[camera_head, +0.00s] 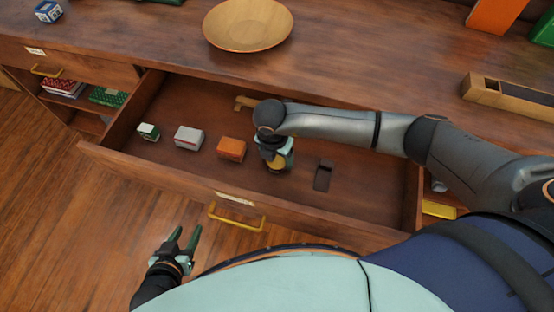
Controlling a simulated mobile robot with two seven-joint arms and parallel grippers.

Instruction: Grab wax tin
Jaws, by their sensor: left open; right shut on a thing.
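The open drawer (170,168) holds several small items. My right gripper (278,164) reaches down into the drawer and is shut on a small amber-yellow round thing (279,168), which looks like the wax tin. The gripper hides most of it, and I cannot tell whether it still touches the drawer floor. My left gripper (183,243) is open and empty, low in front of the drawer, left of the handle.
In the drawer are a green-white box (148,132), a white-grey box (188,138), an orange box (231,149), a dark item (323,175) and a wooden piece (244,102). A wooden plate (247,25) sits on the countertop (360,60) behind.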

